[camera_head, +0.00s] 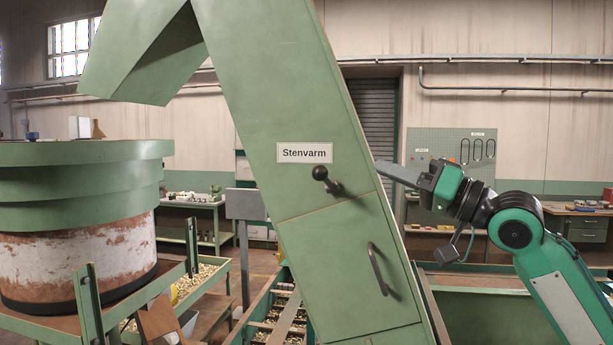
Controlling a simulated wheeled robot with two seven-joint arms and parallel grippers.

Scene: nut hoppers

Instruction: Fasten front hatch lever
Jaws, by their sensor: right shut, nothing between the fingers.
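The front hatch (345,265) is the lower green panel on the slanted front of the machine, with a dark bar handle (377,269). Above its upper edge is a black lever with a ball knob (320,173); its arm slants from the knob down right to a pivot (334,187). My right gripper (384,168) is to the right of the lever, apart from it, beside the machine's right edge. Its grey fingers point left and are shut with nothing between them. My left gripper is out of view.
A label reading Stenvarm (304,153) is above the lever. A round green bowl feeder (80,190) stands at left. Below are trays of nuts (195,285). A green bin (480,305) is under my right arm. Pegboard and benches stand farther back.

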